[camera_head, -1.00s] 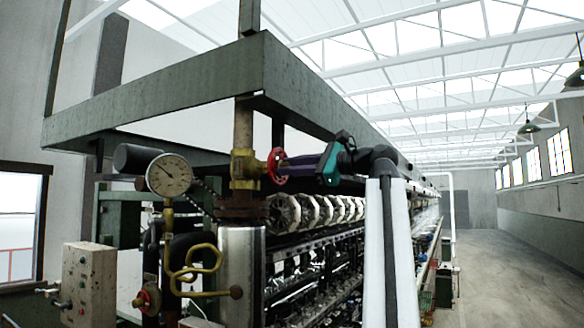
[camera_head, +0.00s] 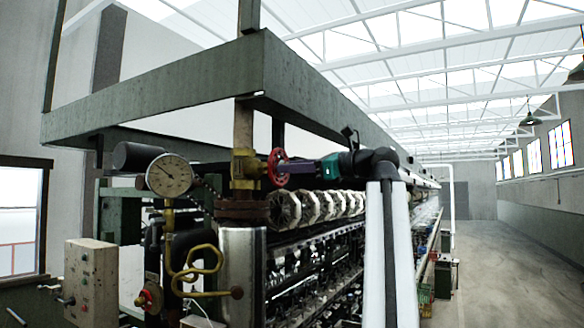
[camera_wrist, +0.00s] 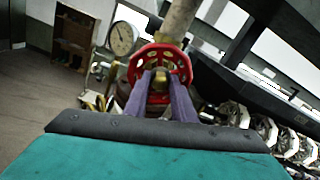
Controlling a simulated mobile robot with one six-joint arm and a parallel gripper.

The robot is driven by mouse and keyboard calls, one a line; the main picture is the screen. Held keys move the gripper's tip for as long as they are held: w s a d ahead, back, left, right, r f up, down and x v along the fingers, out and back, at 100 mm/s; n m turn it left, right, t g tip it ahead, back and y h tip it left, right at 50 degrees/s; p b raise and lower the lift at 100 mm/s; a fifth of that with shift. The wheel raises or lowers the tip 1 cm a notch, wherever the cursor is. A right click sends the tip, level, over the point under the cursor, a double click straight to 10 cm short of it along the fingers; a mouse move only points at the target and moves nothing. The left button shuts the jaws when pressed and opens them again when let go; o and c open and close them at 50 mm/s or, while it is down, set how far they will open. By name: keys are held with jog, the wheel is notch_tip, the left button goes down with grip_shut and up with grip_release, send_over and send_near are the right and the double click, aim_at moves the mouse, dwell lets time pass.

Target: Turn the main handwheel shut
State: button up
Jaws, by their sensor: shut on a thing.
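The red main handwheel (camera_head: 277,167) sits on a brass valve (camera_head: 243,168) on the upright pipe. It also shows face-on in the wrist view (camera_wrist: 162,50), with the brass hub at its middle. My gripper (camera_head: 289,169) comes from the right, its purple fingers reaching the wheel. In the wrist view my gripper (camera_wrist: 168,82) has its two fingers at the wheel's lower middle, shut on it around the hub. The fingertips and the exact contact are partly hidden by the fingers.
A pressure gauge (camera_head: 169,175) stands left of the valve. A green-grey overhead beam (camera_head: 160,104) runs above the arm. Yellow bent pipework (camera_head: 205,258) and a control box (camera_head: 90,280) are lower left. A row of reels (camera_head: 318,206) lies below my arm.

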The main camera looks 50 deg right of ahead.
jog(key=shift+m, duration=2.4)
jog(key=o, duration=0.9)
jog(key=shift+c, duration=0.2)
jog(key=v, duration=0.3)
